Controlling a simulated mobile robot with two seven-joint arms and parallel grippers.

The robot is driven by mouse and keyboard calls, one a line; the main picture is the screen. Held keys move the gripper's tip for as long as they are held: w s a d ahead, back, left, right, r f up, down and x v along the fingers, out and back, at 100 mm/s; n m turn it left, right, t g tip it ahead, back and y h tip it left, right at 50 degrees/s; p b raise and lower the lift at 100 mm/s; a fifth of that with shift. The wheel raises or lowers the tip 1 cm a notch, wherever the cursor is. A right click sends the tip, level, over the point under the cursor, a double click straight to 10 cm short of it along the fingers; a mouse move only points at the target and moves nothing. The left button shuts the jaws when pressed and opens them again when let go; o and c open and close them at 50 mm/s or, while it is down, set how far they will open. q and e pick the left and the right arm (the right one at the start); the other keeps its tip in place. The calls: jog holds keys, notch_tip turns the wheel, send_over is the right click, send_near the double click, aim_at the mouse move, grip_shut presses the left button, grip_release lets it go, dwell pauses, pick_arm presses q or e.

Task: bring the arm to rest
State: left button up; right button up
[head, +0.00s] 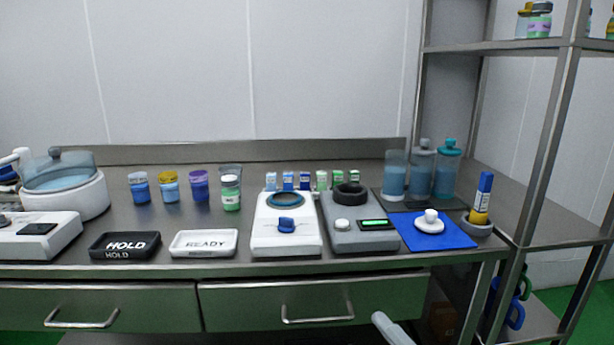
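Neither of my grippers can be made out in the head view. A pale rounded piece shows at the bottom edge, right of centre, in front of the drawers; it looks like part of my own arm, and no fingers show on it. The steel bench (150,225) stands ahead with its objects upright on top.
A black HOLD tray (125,253) and a white READY tray (204,253) lie near the front edge. White (260,240) and grey (345,240) devices stand right of them, then a blue mat (455,238). A steel shelf rack (545,140) bounds the right.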

jog(key=s+d+f+m+g+h+p, duration=0.1)
jog(key=s+d+f+m+g+h, duration=0.35)
jog(key=s+f+m, duration=0.55)
jog(key=s+d+f+m+g+h, duration=0.3)
jog(key=s+d+f+m+h, duration=0.4)
jog(key=f, duration=0.5)
notch_tip(320, 180, up, 10)
jog(key=w+y+p, duration=0.1)
jog(key=p, duration=1)
jog(key=shift+w+t+p, duration=0.2)
jog(key=shift+t+p, duration=0.1)
jog(key=shift+t, duration=0.05)
jog(key=shift+a+f, duration=0.1)
jog(key=shift+f, duration=0.1)
